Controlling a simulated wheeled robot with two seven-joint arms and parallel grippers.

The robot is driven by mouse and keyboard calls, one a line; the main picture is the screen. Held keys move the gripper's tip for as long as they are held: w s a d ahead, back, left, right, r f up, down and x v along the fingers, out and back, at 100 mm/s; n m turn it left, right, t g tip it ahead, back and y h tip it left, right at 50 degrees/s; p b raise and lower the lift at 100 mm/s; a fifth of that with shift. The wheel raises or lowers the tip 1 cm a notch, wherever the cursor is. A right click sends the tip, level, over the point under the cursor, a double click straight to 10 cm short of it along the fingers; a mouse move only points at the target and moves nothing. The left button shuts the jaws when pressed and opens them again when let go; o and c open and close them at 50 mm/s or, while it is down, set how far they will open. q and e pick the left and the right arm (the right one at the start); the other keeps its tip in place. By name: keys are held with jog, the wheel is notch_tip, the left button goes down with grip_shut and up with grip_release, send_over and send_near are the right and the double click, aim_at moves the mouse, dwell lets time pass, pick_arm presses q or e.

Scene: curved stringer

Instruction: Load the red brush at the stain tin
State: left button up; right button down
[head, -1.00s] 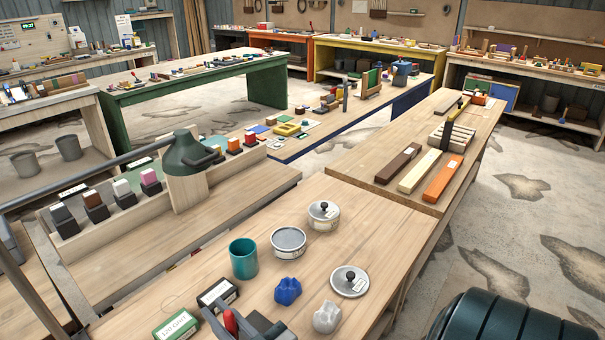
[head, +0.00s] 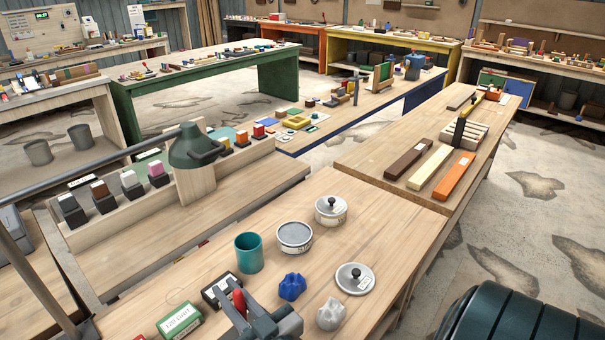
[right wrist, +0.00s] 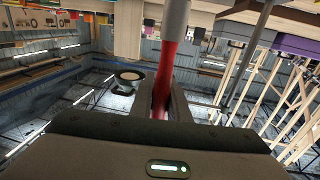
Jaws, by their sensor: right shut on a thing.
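My right gripper (head: 246,312) is at the front edge of the near bench, shut on the red brush (head: 239,302). The brush's red handle also shows upright between the fingers in the right wrist view (right wrist: 163,85), with a pale grey part above it. Its bristles cannot be made out. An open tin (head: 294,237) with a grey surface inside stands beyond the gripper, to its right, apart from the brush. A second tin (head: 331,210) has its knobbed lid on. Which tin holds stain cannot be read. My left gripper is not in view.
A teal cup (head: 249,253) stands left of the open tin. A blue lump (head: 292,287), a whitish lump (head: 331,314) and a loose knobbed lid (head: 354,278) lie on the right. A green box (head: 180,321) and a black box (head: 220,290) are left of the gripper.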

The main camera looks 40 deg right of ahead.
jog(key=w+d+r+m+g+h+p, duration=0.1)
jog(key=w+d+r+m+g+h, duration=0.15)
jog(key=w+d+h, duration=0.35)
jog(key=w+d+r+m+g+h+p, duration=0.1)
jog(key=w+d+r+m+h+p, duration=0.2)
jog(key=d, duration=0.6)
jog(key=w+d+r+m+g+h, duration=0.2)
jog(key=w+d+m+h, duration=0.1)
jog(key=w+d, duration=0.35)
jog(key=w+d+f+m+g+h+p, duration=0.1)
jog(key=d+f+m+g+h+p, duration=0.1)
jog(key=d+m+g, duration=0.2)
jog(key=w+d+f+m+g+h+p, duration=0.1)
jog(key=d+f+m+g+h+p, duration=0.1)
jog(key=d+g, duration=0.5)
jog(key=shift+w+d+f+m+h, duration=0.45)
jog(key=shift+d+m, duration=0.5)
jog(key=shift+d, duration=1.3)
notch_tip(320, 180, down, 6)
jog(key=b, duration=0.7)
jog(key=shift+r, duration=0.1)
jog(key=shift+s+f+b, duration=0.1)
jog(key=shift+f+b, duration=0.3)
jog(key=shift+f, duration=0.2)
